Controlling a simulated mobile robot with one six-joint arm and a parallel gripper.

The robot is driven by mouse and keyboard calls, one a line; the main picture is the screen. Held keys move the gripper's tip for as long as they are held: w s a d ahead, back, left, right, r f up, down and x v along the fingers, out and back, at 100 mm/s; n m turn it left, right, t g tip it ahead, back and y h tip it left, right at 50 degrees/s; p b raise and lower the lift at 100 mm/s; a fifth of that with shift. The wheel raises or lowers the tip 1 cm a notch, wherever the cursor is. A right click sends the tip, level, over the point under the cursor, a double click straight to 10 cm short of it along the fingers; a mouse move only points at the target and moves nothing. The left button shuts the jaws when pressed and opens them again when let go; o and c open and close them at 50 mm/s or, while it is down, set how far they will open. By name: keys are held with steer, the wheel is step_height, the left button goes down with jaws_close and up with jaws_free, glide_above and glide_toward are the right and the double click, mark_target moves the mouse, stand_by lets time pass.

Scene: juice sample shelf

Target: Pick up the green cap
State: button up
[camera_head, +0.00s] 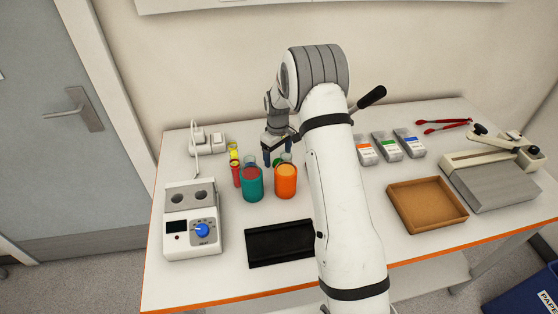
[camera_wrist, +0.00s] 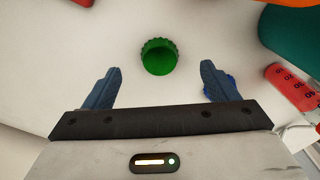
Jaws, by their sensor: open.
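The green cap (camera_wrist: 159,57) lies on the white table in the wrist view, a small ridged round piece. It sits between the two blue fingertips of my gripper (camera_wrist: 160,69), with clear space on both sides, and nothing touches it. My gripper is open and empty. In the head view my gripper (camera_head: 277,158) points down behind the teal cup (camera_head: 251,184) and the orange cup (camera_head: 286,181). The green cap cannot be made out in that view. A bit of something blue (camera_wrist: 233,82) shows beside the right finger.
A red marked tube (camera_wrist: 293,86) is at the right of the wrist view. In the head view, a heater with a blue knob (camera_head: 191,222) stands left, a black tray (camera_head: 279,243) in front, a brown tray (camera_head: 427,205) right. Small cartons (camera_head: 387,148) stand at the back.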

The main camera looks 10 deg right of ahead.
steer(key=shift+f, duration=1.1)
steer(key=c, duration=1.1)
